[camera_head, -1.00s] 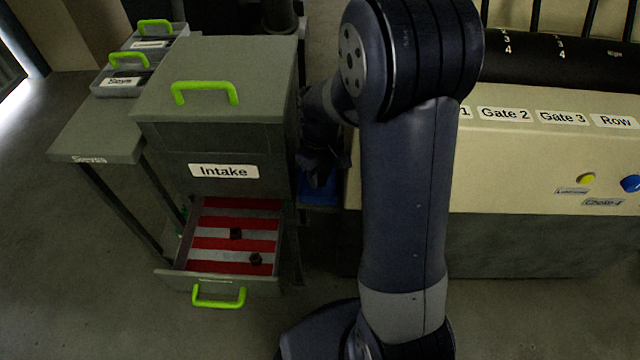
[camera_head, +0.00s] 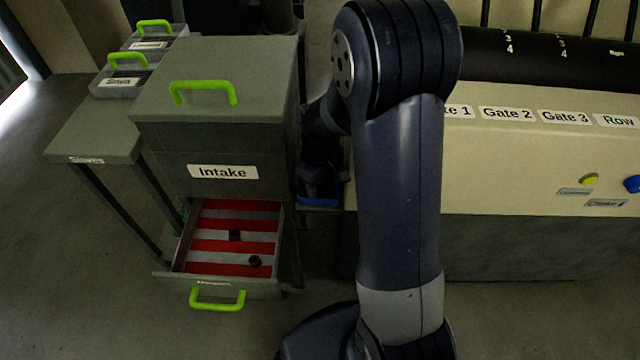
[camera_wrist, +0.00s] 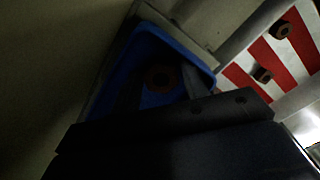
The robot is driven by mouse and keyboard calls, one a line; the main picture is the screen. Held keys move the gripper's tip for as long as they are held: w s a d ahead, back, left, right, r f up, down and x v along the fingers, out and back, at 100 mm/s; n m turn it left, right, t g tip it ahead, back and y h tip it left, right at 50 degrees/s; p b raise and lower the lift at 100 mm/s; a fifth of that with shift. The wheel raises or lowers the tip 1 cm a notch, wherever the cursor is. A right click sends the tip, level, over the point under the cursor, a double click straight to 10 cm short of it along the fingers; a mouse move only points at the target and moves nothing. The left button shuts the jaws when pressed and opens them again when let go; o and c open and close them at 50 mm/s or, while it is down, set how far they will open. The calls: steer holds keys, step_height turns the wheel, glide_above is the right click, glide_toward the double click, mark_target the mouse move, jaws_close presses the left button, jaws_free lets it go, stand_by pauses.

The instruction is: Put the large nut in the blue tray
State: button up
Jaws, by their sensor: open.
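The blue tray (camera_head: 318,201) is at the right side of the Intake cabinet, mostly covered by my gripper (camera_head: 320,183) in the head view. In the wrist view the blue tray (camera_wrist: 203,72) is dim, and a dark reddish ring-shaped nut (camera_wrist: 160,77) shows within its outline. This looks like the large nut; whether it rests on the tray floor is too dark to tell. My gripper is open, close over the tray, with dark fingers on either side of the nut. The nut is hidden in the head view.
The open Intake drawer (camera_head: 217,284) has a red-and-white striped floor with two dark nuts, one farther back (camera_head: 235,235) and one nearer (camera_head: 255,261). The beige machine (camera_head: 520,165) stands right of the tray. A side table (camera_head: 97,142) is left of the cabinet.

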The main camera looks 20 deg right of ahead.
mark_target(320, 188)
step_height(320, 188, up, 12)
steer(key=p, duration=0.2)
steer(key=shift+r+p, duration=0.15)
steer(key=shift+p, duration=0.2)
